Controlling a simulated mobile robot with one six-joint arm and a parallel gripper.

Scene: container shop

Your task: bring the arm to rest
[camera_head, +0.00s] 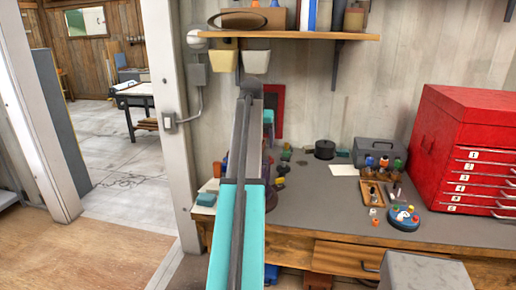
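My arm rises from the bottom middle of the head view, with teal and grey links. It reaches up to a grey joint in front of the wall, just below the shelf. A small teal part beside that joint may be another piece of my arm; I cannot tell. My gripper cannot be made out, so whether it is open or shut does not show. The arm hides part of the wall and the left end of the workbench (310,205).
A red drawer cabinet (482,160), a blue round tray (403,218), a wooden tray (372,194), a dark box (380,150) and small coloured items stand on the bench. A shelf (330,37) with two hanging bins hangs above. A doorway opens at left; wooden floor (80,250) there is clear.

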